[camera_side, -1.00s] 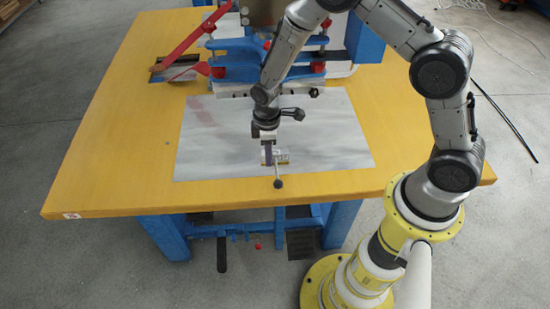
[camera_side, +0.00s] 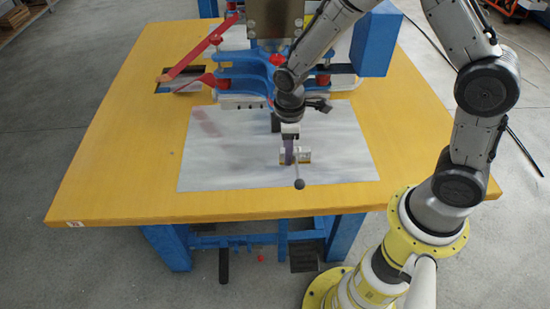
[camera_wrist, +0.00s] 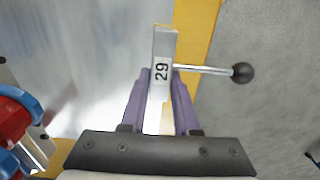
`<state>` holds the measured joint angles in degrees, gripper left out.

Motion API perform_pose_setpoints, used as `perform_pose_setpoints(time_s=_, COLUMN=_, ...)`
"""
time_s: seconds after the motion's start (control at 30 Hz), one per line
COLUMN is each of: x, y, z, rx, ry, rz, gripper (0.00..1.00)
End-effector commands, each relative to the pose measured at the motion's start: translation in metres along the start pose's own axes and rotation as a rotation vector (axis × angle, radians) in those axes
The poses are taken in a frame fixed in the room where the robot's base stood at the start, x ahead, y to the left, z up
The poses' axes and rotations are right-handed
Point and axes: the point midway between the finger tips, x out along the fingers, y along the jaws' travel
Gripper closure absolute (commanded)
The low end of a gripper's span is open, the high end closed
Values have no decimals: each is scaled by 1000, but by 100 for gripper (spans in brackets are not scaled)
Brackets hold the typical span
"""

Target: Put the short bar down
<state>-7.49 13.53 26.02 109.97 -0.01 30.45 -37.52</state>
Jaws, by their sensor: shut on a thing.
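The short bar (camera_side: 305,156) is a small pale metal block with a thin rod ending in a dark ball knob (camera_side: 299,184). The bar is over the front right-of-middle part of the grey sheet (camera_side: 220,165) on the table. I cannot tell if it touches the sheet.
The yellow table (camera_side: 120,170) has its front edge just beyond the sheet. The blue press (camera_side: 240,75) with red knobs stands behind my gripper. A red lever (camera_side: 200,50) rises at the left above a dark slot. The sheet's left part is clear.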

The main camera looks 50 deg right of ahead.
Motion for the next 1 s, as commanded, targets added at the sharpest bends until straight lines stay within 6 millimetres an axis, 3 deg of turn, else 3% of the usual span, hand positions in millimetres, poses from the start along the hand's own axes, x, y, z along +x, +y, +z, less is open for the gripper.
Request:
perform_pose_setpoints(time_s=0.03, x=-10, y=-7, z=9, rx=0, ry=3, rz=2, gripper=100)
perform_pose_setpoints(time_s=0.3, x=-32, y=-39, z=51, rx=0, ry=2, rz=1, gripper=100)
perform_pose_setpoints(time_s=0.67, x=-56, y=-55, z=72, rx=0, ry=5, rz=4, gripper=100)
perform_pose_setpoints(time_s=0.77, x=-81, y=-56, z=72, rx=0, ry=9, rz=7, gripper=100)
perform_pose_setpoints(time_s=1.0, x=-162, y=-55, z=72, rx=0, ry=10, rz=7, gripper=100)
